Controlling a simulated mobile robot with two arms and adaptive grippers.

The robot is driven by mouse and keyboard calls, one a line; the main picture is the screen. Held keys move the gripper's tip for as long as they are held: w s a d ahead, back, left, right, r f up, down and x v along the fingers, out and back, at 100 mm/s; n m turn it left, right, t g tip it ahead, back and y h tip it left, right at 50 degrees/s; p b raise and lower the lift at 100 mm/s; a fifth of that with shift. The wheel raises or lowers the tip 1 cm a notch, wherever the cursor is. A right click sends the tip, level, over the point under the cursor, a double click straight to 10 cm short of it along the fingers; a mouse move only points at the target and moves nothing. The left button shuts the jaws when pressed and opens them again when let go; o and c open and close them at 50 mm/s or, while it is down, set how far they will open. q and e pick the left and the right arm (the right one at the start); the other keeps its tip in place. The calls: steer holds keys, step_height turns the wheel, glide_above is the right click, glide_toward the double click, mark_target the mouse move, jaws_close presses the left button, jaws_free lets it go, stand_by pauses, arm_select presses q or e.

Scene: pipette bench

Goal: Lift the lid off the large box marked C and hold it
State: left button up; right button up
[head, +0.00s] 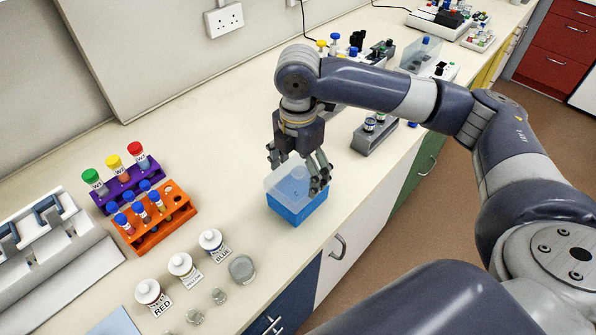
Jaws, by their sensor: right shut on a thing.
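A box with a blue base (292,208) and a clear, see-through lid (281,186) stands near the front edge of the bench, at the middle of the head view. I cannot make out a letter C on it. My right gripper (297,172) points down over the box, with its fingers on opposite sides of the lid. It is shut on the lid. The lid is at the top of the blue base; I cannot tell whether there is a gap between them. My left gripper is out of view.
An orange rack (163,228) and a purple rack (127,186) with tubes stand to the left. Labelled bottles, including a white one (211,241), stand front left. A grey rack (374,136) stands behind right of the box.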

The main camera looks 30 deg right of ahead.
steer(key=s+a+r+b, duration=0.1)
steer(key=s+a, duration=0.5)
steer(key=s, duration=0.6)
steer(key=shift+s+r+b, duration=0.2)
steer(key=shift+b, duration=0.3)
steer(key=shift+p, duration=0.5)
